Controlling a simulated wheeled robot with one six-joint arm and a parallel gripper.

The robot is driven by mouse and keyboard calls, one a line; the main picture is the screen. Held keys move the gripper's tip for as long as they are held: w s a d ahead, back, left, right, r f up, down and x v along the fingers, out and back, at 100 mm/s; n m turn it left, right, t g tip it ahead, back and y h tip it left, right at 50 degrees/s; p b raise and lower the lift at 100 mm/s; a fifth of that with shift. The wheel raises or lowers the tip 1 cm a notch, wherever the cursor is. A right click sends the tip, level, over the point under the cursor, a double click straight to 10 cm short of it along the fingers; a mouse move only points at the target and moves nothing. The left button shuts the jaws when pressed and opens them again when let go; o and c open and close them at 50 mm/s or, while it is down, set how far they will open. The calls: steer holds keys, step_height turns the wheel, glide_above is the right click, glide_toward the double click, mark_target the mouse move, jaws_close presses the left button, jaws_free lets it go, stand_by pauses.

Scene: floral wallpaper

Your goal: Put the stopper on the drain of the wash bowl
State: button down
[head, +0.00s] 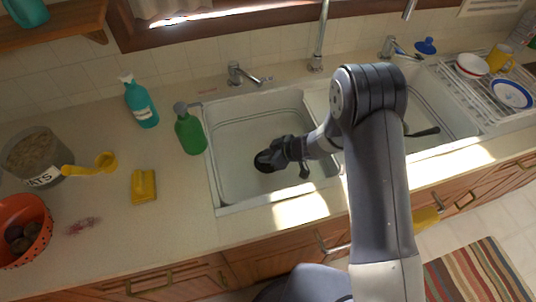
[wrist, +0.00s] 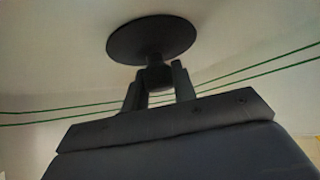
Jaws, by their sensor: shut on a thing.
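My gripper (head: 283,153) is over the left wash bowl (head: 233,185) of the sink. In the wrist view its two fingers (wrist: 158,84) are shut on the knob of a dark round stopper (wrist: 152,38). The stopper's disc points away from my gripper. In the head view the stopper (head: 264,161) shows as a black disc at the gripper's end, inside the outline of the bowl. I cannot tell how high it is above the bowl floor. The drain is not visible in either view and may be hidden behind the stopper.
A green bottle (head: 190,130) and a teal spray bottle (head: 141,103) stand left of the bowl. A yellow sponge (head: 144,186) lies on the counter. The tap (head: 238,75) is behind the bowl. A dish rack (head: 487,88) with dishes is at right.

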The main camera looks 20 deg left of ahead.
steer(key=shift+f, duration=0.2)
steer(key=c, duration=1.1)
jaws_free()
steer(key=shift+r, duration=0.1)
steer(key=shift+c, duration=0.2)
steer(key=shift+r, duration=0.25)
steer(key=v, duration=0.7)
steer(key=shift+d+r, duration=0.1)
steer(key=shift+d, duration=0.1)
